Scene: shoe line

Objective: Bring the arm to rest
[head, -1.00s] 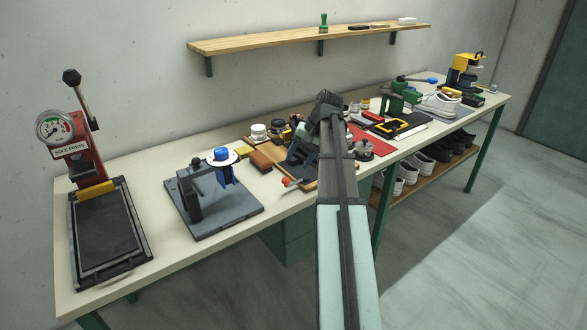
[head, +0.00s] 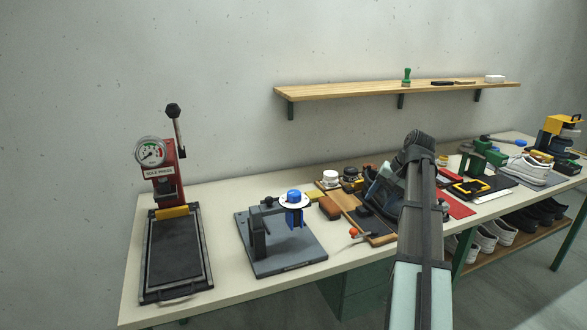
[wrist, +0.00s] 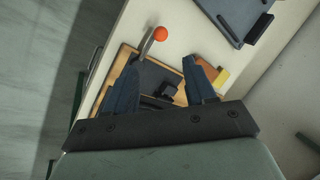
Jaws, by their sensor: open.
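My arm (head: 425,220) reaches forward over the bench, right of the middle in the head view. My gripper (wrist: 161,66) shows in the wrist view with its two blue fingers wide apart and nothing between them. It hangs over a wooden board (head: 382,239) with a dark pad, but the height above it is hard to tell. An orange-tipped tool (wrist: 160,35) lies by the fingertips.
A sole press (head: 178,250) stands at the bench's left end. A grey stand with a blue-topped clamp (head: 288,262) is left of the board. A wooden shelf (head: 350,91) hangs behind. Shoes, green tools and a yellow machine (head: 560,132) crowd the right.

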